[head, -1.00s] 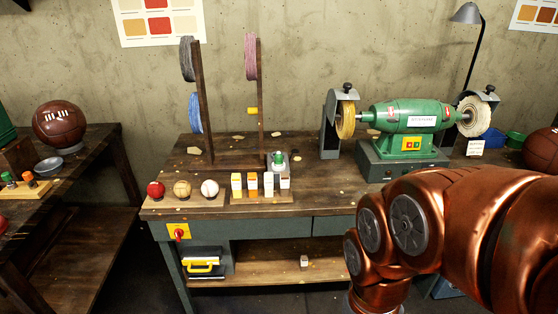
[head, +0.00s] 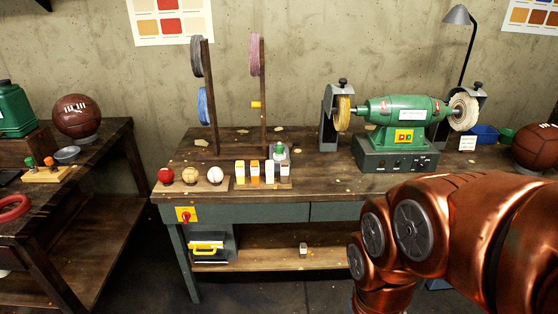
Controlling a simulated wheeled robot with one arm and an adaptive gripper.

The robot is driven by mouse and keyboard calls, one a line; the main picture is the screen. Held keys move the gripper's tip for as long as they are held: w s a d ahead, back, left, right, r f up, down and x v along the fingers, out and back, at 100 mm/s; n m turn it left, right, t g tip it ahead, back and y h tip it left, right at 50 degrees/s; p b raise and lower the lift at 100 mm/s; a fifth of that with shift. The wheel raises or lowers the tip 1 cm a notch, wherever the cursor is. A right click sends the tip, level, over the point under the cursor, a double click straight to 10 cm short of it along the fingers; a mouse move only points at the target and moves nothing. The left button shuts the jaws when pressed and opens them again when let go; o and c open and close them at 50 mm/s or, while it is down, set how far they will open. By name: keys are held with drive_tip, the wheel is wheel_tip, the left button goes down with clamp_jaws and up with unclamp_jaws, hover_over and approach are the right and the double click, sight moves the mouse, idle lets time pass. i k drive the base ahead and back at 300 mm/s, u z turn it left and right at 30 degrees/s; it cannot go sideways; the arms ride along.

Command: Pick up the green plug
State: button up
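A small green plug (head: 29,162) stands upright on a light wooden block on the left table. A red-orange plug (head: 48,161) stands next to it on the same block (head: 46,175). Both are small in the head view. My copper arm fills the lower right of the picture, in front of the middle bench and far to the right of the green plug. My gripper is out of view below the picture's lower edge.
The left table (head: 98,212) also holds a brown ball (head: 75,117), a grey dish (head: 67,154), a red ring (head: 12,207) and a green container (head: 14,112). The middle bench (head: 330,180) carries a green polishing machine (head: 400,112), spools and small balls. Dark floor shows between the tables.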

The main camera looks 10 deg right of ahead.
sight(279, 152)
drive_tip(key=u, duration=0.55)
drive_tip(key=i, duration=1.1)
drive_tip(key=z, duration=0.05)
